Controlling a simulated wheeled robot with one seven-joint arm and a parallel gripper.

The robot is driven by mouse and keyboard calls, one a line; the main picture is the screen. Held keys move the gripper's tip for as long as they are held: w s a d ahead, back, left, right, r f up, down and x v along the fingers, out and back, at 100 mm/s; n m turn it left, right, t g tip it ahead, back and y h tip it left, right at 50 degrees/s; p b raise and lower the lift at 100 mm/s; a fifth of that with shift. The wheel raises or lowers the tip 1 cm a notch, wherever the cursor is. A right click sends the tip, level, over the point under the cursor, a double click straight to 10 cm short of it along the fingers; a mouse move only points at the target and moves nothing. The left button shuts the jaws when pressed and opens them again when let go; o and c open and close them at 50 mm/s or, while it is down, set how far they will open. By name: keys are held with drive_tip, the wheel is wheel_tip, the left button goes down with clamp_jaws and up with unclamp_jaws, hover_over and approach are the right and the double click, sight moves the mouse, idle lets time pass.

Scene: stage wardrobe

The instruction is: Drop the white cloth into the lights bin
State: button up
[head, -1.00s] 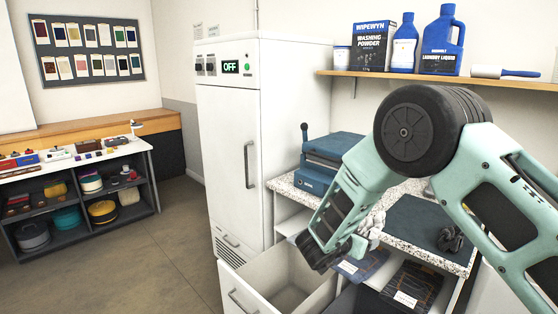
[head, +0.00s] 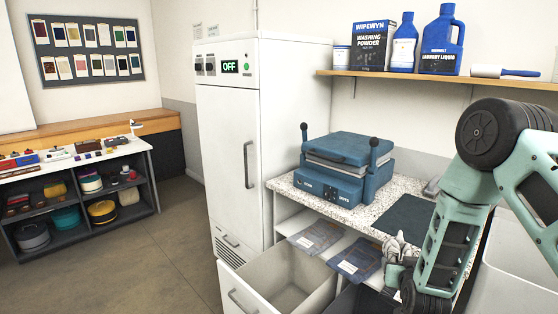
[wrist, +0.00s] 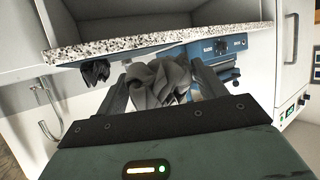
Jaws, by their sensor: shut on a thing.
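The crumpled white cloth (head: 398,250) is pinched in my gripper (head: 396,258) at the front of the speckled counter. In the wrist view the cloth (wrist: 158,84) bunches between the two fingers of my gripper (wrist: 158,88), which is shut on it. A white open bin (head: 262,297) stands at bottom centre, left of the cloth, and looks empty inside. A dark open bin (head: 352,302) is beside it, partly cut off. No bin label is readable, so I cannot tell which one is for lights.
The speckled counter (head: 372,216) carries a blue press (head: 340,165) and a dark mat (head: 405,217). Folded dark garments (head: 355,258) lie below it. A white cabinet (head: 228,150) stands to the left. Open floor (head: 150,255) lies further left.

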drive_tip(key=s+f+n+y, duration=0.2)
drive_tip(key=s+n+y, duration=0.1)
drive_tip(key=s, duration=0.3)
drive_tip(key=shift+s+a+f+t, duration=0.3)
drive_tip(key=shift+s+a+f, duration=0.05)
drive_tip(key=shift+a+f, duration=0.1)
